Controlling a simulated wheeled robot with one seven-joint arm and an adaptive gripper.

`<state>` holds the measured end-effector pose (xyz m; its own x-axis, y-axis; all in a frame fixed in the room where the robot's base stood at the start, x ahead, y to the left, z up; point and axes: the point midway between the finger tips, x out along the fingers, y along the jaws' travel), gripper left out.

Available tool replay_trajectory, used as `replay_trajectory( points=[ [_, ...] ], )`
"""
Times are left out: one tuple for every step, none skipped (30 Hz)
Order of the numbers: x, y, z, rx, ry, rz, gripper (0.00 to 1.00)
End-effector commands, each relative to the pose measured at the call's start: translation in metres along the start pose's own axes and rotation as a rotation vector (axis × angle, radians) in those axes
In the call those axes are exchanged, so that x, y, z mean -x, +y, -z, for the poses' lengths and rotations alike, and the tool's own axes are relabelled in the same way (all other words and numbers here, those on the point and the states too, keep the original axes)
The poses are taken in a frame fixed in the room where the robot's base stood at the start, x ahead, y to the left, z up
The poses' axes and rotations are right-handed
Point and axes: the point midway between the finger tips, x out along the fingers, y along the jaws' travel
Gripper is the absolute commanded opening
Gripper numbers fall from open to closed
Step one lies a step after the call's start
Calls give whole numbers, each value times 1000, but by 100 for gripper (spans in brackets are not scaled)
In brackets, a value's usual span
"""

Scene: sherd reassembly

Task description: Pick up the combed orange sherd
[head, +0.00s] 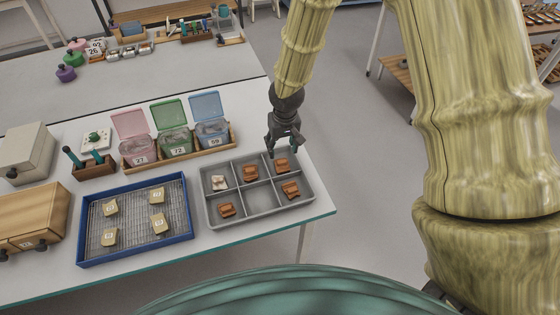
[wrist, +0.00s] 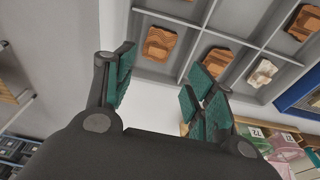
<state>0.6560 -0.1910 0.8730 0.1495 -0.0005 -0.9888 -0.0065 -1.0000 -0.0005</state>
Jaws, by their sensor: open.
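A grey divided tray (head: 262,220) holds several orange-brown sherds and one whitish sherd, one per occupied compartment. Orange sherds lie in the back right (head: 282,165), back middle (head: 250,174), front right (head: 290,190) and front left (head: 227,209) compartments. I cannot tell for sure which is combed; the back right one shows faint line marks in the wrist view (wrist: 160,44). The back middle one (wrist: 217,62) is partly hidden by a finger. My gripper (head: 286,147) is open and empty above the tray's back right edge, apart from the sherds.
The whitish sherd (head: 219,183) is back left; the front middle compartment is empty. A blue-rimmed tray (head: 83,228) with numbered pale sherds stands to the left. Pink, green and blue lidded bins (head: 174,142) stand behind. The table ends just right of the grey tray.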

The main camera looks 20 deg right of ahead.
Motion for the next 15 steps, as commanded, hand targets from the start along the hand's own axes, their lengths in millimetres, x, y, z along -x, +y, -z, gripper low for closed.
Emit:
replay_trajectory(
  points=[
    [-6, 1, -1, 0, -3, -1, 55],
    [-10, 1, -1, 0, -2, -1, 55],
    [-15, 1, -1, -1, -2, -1, 55],
    [-18, 2, -1, -2, -2, -1, 55],
    [-21, 2, 0, -1, -2, -2, 55],
    [-26, 2, -1, 0, -2, -2, 55],
    [-29, 1, -1, 0, -3, -2, 55],
    [-31, 1, -1, 0, -2, -2, 55],
    [-34, 1, 0, -1, -1, -1, 55],
    [-36, 1, 0, 0, -1, 0, 55],
    [-37, 0, 0, 0, 0, 0, 55],
    [-39, 0, 0, 0, 0, 0, 55],
    [-40, 0, 0, 0, 0, 0, 55],
    [-40, 0, 0, 0, 0, 0, 55],
    [-41, 0, 0, 1, -1, 0, 55]
  ],
)
